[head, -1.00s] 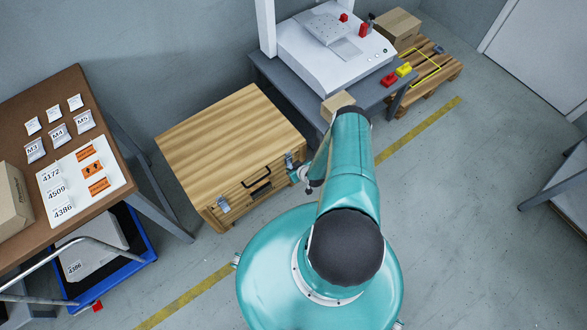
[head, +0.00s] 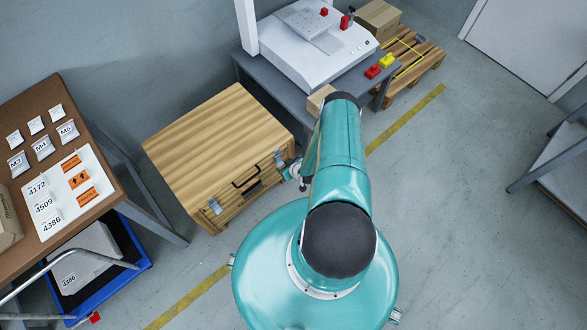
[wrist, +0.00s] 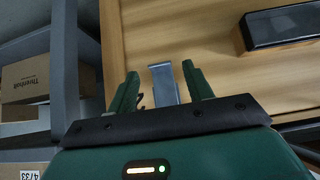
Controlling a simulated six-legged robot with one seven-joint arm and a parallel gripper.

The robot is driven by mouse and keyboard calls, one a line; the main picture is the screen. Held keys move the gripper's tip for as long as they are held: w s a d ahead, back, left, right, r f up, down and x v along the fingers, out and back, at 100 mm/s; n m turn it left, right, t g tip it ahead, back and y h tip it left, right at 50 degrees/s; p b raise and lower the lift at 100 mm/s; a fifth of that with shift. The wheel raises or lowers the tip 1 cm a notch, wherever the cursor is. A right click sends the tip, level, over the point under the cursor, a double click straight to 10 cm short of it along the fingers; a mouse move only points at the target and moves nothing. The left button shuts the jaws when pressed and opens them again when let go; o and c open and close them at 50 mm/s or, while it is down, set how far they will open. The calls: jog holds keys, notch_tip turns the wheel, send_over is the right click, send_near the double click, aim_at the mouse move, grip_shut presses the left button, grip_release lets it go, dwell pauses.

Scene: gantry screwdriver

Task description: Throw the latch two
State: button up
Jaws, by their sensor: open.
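A wooden chest (head: 216,140) stands against the wall, with a dark handle (head: 246,177) on its front. One metal latch (head: 214,206) is at the left of the front. The other metal latch (head: 279,158) is at the right, beside my gripper (head: 290,170). In the wrist view my gripper (wrist: 160,70) is open, with one green finger on each side of the grey right latch (wrist: 163,84). I cannot tell whether the fingers touch it. The latch's lower end is hidden by my gripper's dark body.
A grey table (head: 257,70) with a white machine (head: 318,45) stands behind the chest, with a cardboard box (head: 318,101) near its corner. A brown workbench (head: 35,107) is at left.

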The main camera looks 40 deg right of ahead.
jog(key=v, duration=1.1)
jog(key=shift+r, duration=0.15)
